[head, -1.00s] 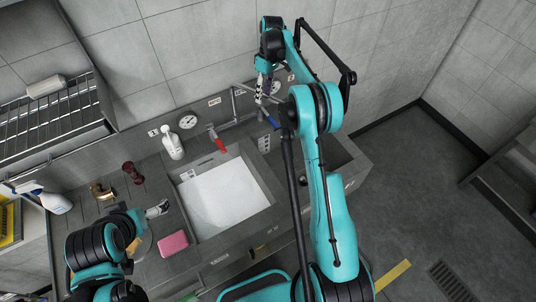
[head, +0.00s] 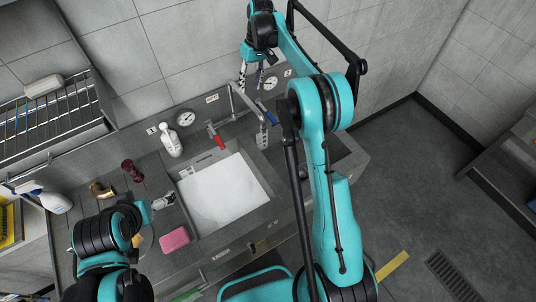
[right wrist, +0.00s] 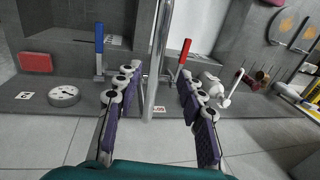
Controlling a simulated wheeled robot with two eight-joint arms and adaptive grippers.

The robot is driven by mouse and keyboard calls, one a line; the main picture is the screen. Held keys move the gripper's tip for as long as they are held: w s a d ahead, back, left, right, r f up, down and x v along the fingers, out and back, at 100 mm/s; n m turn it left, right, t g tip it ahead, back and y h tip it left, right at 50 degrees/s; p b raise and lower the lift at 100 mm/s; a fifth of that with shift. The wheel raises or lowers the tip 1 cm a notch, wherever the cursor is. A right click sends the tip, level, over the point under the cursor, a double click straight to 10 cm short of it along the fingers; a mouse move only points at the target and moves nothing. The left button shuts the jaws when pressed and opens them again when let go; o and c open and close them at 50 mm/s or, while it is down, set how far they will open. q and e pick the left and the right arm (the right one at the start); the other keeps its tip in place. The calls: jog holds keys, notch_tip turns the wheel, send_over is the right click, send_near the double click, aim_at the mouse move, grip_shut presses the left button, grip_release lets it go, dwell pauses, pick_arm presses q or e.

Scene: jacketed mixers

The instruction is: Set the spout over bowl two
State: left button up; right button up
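The metal spout (head: 247,104) rises at the back wall, and its arm slants toward the divider between the two bowls. In the right wrist view the spout pipe (right wrist: 158,60) runs upright between my fingers, with gaps on both sides. My right gripper (head: 252,78) is open near the top of the spout; its spread fingers also show in the wrist view (right wrist: 158,105). The left bowl (head: 182,200) has a pale surface inside. The right bowl (head: 318,148) is dark and partly hidden by my right arm. My left gripper (head: 163,201) is over the left counter; its fingers are unclear.
A red lever (head: 217,137) and a blue lever (head: 267,114) stand by the spout. Gauges (head: 185,118) and (head: 270,83) are at the wall. A white bottle (head: 171,142), a dark red object (head: 132,170) and a pink sponge (head: 175,239) are on the left counter.

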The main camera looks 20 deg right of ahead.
jog(key=s+b, duration=0.2)
jog(key=b, duration=0.1)
jog(key=s+b, duration=0.1)
jog(key=shift+s+a+r+t+b, duration=0.25)
jog(key=shift+a+r+t+b, duration=0.05)
jog(key=shift+t, duration=0.1)
jog(key=s+a+f+t+h+b, duration=0.1)
jog(key=s+f+b, duration=0.4)
jog(key=s, duration=0.5)
jog(key=s+f+m+t+b, duration=0.1)
jog(key=s+f+t+b, duration=0.2)
jog(key=s+f+b, duration=0.3)
jog(key=shift+s+a+m+h+b, duration=0.3)
jog(key=shift+s+a+h+b, duration=0.1)
jog(key=shift+s+b, duration=1.75)
jog(key=shift+w+f, duration=0.1)
jog(key=shift+w, duration=0.05)
jog(key=shift+c, duration=0.2)
